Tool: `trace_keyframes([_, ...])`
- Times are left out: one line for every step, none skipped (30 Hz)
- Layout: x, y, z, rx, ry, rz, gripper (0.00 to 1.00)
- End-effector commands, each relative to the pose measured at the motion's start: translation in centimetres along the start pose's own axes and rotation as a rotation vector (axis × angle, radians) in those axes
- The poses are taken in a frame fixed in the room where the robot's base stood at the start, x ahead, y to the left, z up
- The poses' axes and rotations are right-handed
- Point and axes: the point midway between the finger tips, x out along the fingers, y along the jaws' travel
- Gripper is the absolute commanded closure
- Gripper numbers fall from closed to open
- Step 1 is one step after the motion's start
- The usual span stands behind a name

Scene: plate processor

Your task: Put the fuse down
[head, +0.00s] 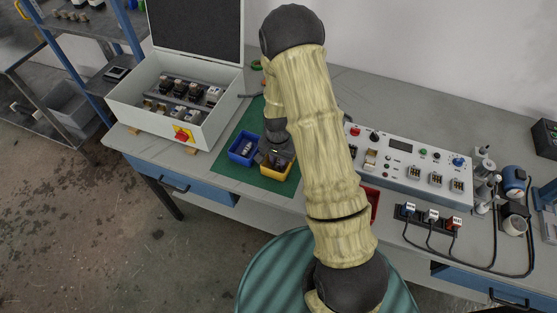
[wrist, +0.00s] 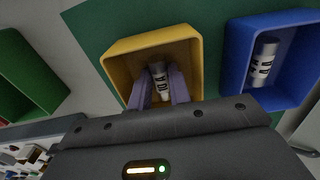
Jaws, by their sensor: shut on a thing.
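My gripper (wrist: 160,88) is shut on a white fuse (wrist: 159,70) with dark markings, its two fingers on either side of it. The gripper and fuse are over the yellow bin (wrist: 150,42), with the fuse's end inside the bin's outline. I cannot tell whether the fuse touches the bin floor. In the head view, my gripper (head: 275,152) is above the yellow bin (head: 276,177) and hides part of it; the held fuse is not clearly visible there.
A blue bin (wrist: 233,55) beside the yellow one holds another white fuse (wrist: 263,63). A green bin (wrist: 28,75) is on the other side. In the head view, an open white cabinet (head: 205,130) stands behind left, a control panel (head: 415,185) right, and a red bin (head: 374,204) nearby.

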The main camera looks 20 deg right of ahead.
Motion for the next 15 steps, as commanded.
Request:
trace_keyframes([0.17,-0.01,0.01,0.0,0.0,0.0,0.79])
trace_keyframes([0.1,-0.02,0.0,0.0,0.0,0.0,0.73])
trace_keyframes([0.09,-0.02,0.01,-0.001,0.0,0.0,0.65])
trace_keyframes([0.08,-0.02,0.01,-0.001,0.0,0.0,0.59])
trace_keyframes([0.08,-0.03,0.02,-0.001,0.0,0.0,0.59])
trace_keyframes([0.08,-0.03,0.02,-0.001,0.0,0.0,0.59])
trace_keyframes([0.08,-0.03,0.02,-0.001,0.0,0.0,0.59])
trace_keyframes([0.07,-0.04,0.03,-0.001,0.0,0.0,0.59])
trace_keyframes([0.07,-0.04,0.03,-0.001,0.0,0.0,0.59])
trace_keyframes([0.07,-0.04,0.03,-0.001,0.0,0.0,0.59])
trace_keyframes([0.07,-0.04,0.03,-0.001,0.0,0.0,0.59])
trace_keyframes([0.04,-0.05,0.03,-0.001,0.0,0.0,0.59])
trace_keyframes([-0.02,-0.05,0.03,-0.001,0.0,0.0,0.59])
trace_keyframes([-0.12,-0.05,0.03,-0.001,0.0,0.0,0.59])
trace_keyframes([-0.31,-0.05,0.03,-0.001,0.0,0.0,0.59])
